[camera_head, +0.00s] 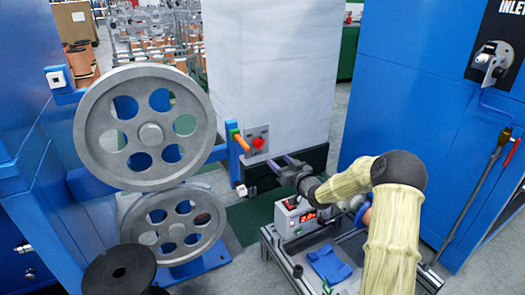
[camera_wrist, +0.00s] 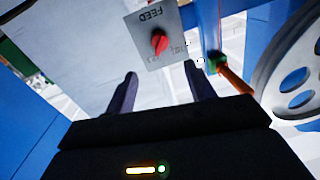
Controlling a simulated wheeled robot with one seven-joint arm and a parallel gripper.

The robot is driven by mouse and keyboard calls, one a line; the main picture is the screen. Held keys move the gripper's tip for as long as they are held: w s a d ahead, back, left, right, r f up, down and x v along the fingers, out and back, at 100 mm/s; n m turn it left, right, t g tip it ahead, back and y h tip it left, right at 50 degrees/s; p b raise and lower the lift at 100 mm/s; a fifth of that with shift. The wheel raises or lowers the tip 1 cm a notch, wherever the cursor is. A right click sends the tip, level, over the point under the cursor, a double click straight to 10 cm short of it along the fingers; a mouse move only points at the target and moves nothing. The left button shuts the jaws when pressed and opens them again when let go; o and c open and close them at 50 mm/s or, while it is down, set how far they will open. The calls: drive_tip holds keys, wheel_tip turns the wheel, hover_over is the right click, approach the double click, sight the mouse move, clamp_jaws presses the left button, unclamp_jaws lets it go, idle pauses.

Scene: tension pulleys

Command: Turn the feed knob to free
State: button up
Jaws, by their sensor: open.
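The feed knob (camera_head: 258,142) is a small red knob on a grey plate (camera_head: 249,155) beside a blue post. In the wrist view the red knob (camera_wrist: 159,43) sits on the plate marked FEED (camera_wrist: 140,24), which appears upside down. My gripper (camera_head: 277,165) is below and slightly right of the knob in the head view. In the wrist view its two fingers (camera_wrist: 160,85) are spread apart with nothing between them, and the knob lies beyond their tips. I see no contact with the knob. The smaller lettering on the plate is too blurred to read.
An orange handle (camera_head: 240,139) with a green base sticks out close to the plate's left. Two large grey pulleys (camera_head: 112,150) stand at left. A blue cabinet (camera_head: 415,110) stands right.

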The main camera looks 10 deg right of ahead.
sight(261, 146)
drive_tip(key=b+x, duration=0.3)
drive_tip(key=x, duration=0.8)
drive_tip(key=shift+w+a+b, duration=0.15)
drive_tip(key=shift+w+b, duration=0.15)
drive_tip(key=shift+w, duration=0.2)
drive_tip(key=shift+r, duration=0.1)
drive_tip(key=c, duration=1)
